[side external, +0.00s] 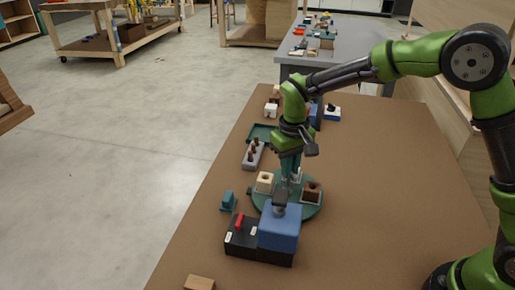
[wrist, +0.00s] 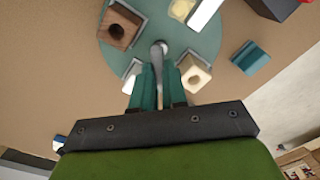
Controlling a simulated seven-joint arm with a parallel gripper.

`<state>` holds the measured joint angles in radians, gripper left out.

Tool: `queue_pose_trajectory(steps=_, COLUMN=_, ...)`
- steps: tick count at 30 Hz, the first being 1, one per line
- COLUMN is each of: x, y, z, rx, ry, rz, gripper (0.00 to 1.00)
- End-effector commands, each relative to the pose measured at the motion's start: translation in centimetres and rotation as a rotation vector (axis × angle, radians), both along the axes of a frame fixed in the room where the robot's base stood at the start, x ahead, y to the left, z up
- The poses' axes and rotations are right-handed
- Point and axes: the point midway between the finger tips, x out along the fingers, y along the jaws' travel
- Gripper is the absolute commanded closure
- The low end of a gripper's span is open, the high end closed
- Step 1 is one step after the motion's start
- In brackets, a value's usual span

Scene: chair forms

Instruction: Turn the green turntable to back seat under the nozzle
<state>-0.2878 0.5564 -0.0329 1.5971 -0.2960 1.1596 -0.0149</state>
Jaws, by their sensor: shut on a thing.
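The green turntable (side external: 314,211) is a round disc on the table, also seen in the wrist view (wrist: 207,40). It bears a cream block with a hole (side external: 265,181), a brown block with a hole (side external: 312,187), and a pale yellow piece (wrist: 182,8) in a white holder. My gripper (wrist: 158,68) is shut on the grey post (wrist: 158,48) near the turntable's middle; the fingers point down at it in the side view. The dark nozzle (side external: 280,198) reaches from the blue machine (side external: 280,230) over the front of the disc. What sits under it is hidden in the side view.
A black box with a red switch (side external: 240,222) stands in front of the disc. A teal block (side external: 228,201) lies left of it. A grey peg holder (side external: 254,154) and a dark green tray (side external: 262,133) are behind. A wooden block (side external: 199,282) lies near the front edge. Table to the right is clear.

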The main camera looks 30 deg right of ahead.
Motion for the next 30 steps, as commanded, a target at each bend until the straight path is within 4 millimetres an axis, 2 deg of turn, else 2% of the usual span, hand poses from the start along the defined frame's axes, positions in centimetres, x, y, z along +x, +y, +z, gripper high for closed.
queue_pose_trajectory(steps=30, x=-0.01, y=0.04, z=0.13, rx=0.001, ry=0.0, rz=-0.492, gripper=1.0)
